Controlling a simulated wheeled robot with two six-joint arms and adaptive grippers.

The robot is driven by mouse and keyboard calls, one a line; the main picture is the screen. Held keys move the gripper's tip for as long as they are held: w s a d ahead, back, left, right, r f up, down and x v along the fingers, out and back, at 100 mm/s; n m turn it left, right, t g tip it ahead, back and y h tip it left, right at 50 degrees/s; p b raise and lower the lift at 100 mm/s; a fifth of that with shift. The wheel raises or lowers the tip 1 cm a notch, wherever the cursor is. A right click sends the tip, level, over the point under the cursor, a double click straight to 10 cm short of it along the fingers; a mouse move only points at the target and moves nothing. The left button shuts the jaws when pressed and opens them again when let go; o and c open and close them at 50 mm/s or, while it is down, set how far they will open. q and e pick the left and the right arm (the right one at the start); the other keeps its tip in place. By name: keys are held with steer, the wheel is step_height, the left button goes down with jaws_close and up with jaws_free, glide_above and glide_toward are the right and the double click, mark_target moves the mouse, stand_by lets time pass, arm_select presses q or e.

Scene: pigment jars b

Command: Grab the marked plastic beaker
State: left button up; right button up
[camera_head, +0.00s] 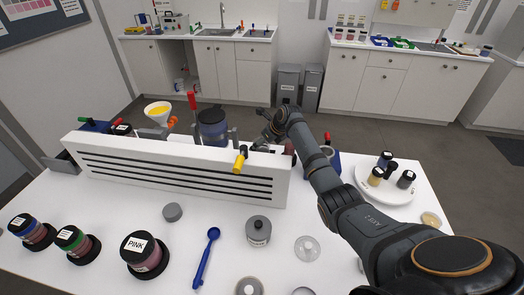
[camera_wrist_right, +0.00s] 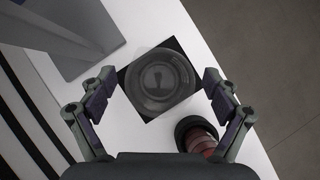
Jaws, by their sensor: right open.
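In the right wrist view a clear round vessel (camera_wrist_right: 158,78), apparently the plastic beaker, stands on a dark square (camera_wrist_right: 182,48), seen from above. Any marking on it cannot be read. My right gripper (camera_wrist_right: 160,92) is open, with one finger on each side of the vessel and gaps visible between. It also shows in the head view behind the long white rack (camera_head: 180,170), where the right gripper (camera_head: 262,138) is small and partly hidden. The vessel cannot be made out in the head view. My left gripper is not in view.
A dark-lidded red jar (camera_wrist_right: 198,136) stands close to the right finger. A large dark-lidded container (camera_head: 212,128) is behind the rack. A white plate (camera_head: 385,192) with small jars is at right. A pink jar (camera_head: 145,255) and blue spoon (camera_head: 207,257) are in front.

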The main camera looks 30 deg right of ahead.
steer(key=c, duration=1.1)
steer(key=shift+r, duration=0.25)
steer(key=s+d+r+b, duration=0.1)
steer(key=s+r+b, duration=0.1)
steer(key=s+r, duration=0.2)
steer(key=s+d+r+b, duration=0.1)
steer(key=s+d+r, duration=0.1)
steer(key=s+r, duration=0.2)
steer(key=s+d+r+b, duration=0.2)
steer(key=s+r, duration=0.2)
steer(key=s, duration=0.1)
steer(key=shift+d+r+b, duration=0.2)
steer(key=shift+r+b, duration=0.1)
